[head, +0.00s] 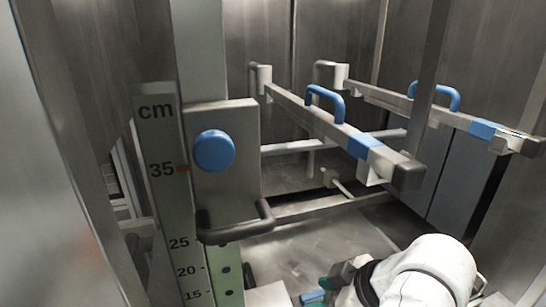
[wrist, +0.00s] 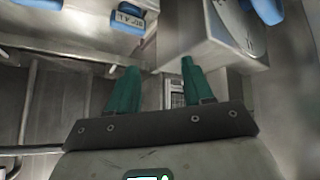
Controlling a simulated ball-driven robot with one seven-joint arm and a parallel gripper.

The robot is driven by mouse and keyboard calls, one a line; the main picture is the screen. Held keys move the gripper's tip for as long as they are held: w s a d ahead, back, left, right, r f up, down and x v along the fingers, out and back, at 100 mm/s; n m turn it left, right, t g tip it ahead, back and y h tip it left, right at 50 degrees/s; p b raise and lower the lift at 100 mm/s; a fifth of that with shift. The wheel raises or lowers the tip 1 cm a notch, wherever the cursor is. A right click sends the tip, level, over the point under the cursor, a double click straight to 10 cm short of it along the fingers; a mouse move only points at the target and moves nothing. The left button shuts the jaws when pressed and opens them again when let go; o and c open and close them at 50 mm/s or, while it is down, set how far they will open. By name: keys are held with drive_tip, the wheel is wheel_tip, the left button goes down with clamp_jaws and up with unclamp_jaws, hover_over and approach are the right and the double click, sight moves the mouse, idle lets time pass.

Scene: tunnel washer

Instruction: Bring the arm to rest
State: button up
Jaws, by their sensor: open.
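My gripper (wrist: 159,68) shows in the wrist view with its two green fingers apart and nothing between them. In the head view, part of my gripper (head: 314,297) shows at the bottom edge, and its fingertips are cut off or hidden. My white arm (head: 425,270) reaches in from the lower right, low in front of the metal floor. In the wrist view, a grey metal block (wrist: 212,40) lies just beyond the right finger; I cannot tell whether they touch.
A height scale post (head: 158,190) with a blue knob (head: 214,150) and dark handle (head: 236,222) stands left of my arm. Two metal rails with blue handles (head: 326,101) (head: 435,94) run above and behind it. Metal walls enclose the space; some bare floor (head: 320,245) shows between.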

drive_tip(key=s+d+f+m+h, duration=0.6)
drive_tip(key=s+d+f+m, duration=0.6)
drive_tip(key=s+d+f, duration=0.6)
drive_tip(key=s+f+g+b, duration=0.4)
drive_tip(key=s+f+b, duration=0.1)
drive_tip(key=s+f, duration=0.4)
wheel_tip(320, 180, down, 2)
drive_tip(key=shift+d+f+m, duration=0.25)
drive_tip(key=shift+m, duration=0.05)
drive_tip(key=shift+s, duration=0.1)
